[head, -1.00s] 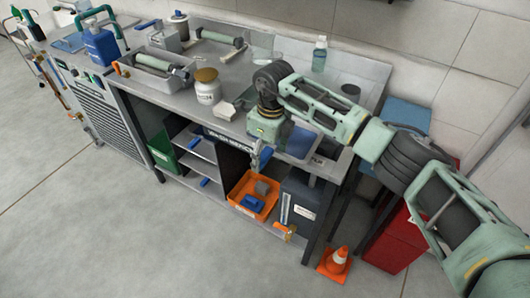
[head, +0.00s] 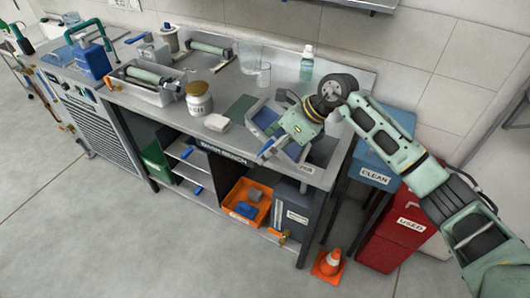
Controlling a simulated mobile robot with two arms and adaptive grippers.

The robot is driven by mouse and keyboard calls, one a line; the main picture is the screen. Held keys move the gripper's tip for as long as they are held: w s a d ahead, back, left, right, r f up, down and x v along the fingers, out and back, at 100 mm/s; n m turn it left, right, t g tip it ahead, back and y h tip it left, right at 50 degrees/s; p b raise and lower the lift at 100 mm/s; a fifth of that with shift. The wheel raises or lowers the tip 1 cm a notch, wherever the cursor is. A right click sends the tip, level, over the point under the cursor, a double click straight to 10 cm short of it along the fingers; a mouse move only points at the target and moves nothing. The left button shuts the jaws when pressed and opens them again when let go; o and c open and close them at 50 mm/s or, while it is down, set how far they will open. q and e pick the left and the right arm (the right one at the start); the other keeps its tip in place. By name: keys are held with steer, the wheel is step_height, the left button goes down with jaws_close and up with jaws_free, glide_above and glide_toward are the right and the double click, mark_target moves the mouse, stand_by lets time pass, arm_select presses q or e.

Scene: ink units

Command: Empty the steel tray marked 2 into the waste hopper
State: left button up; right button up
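No number 2 is readable on any tray. A steel tray (head: 253,101) with a blue inside lies at the bench's right part, partly hidden by my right arm. Another metal tray (head: 150,94) holds a green roller (head: 149,74) at the left part of the bench. My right gripper (head: 277,124) is over or beside the blue-lined tray; I cannot tell whether it touches it or how far its fingers are spread. My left gripper is not in view. Nothing is marked as a waste hopper; a red bin marked USED (head: 392,240) stands right of the bench.
A blue bin marked CLEAN (head: 372,168) stands beside the red one. An orange cone (head: 330,264) is on the floor by the bench's right leg. A white jar (head: 199,104), a white block (head: 217,122) and a bottle (head: 307,65) stand on the bench. The floor in front is clear.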

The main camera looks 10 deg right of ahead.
steer(key=s+d+r+t+y+b, duration=0.1)
steer(key=d+r+y+b, duration=0.2)
steer(key=b, duration=0.5)
steer(key=shift+d+r+y+b, duration=0.15)
steer(key=shift+d+y+b, duration=0.25)
steer(key=shift+d+y, duration=0.55)
steer(key=shift+s+d, duration=0.1)
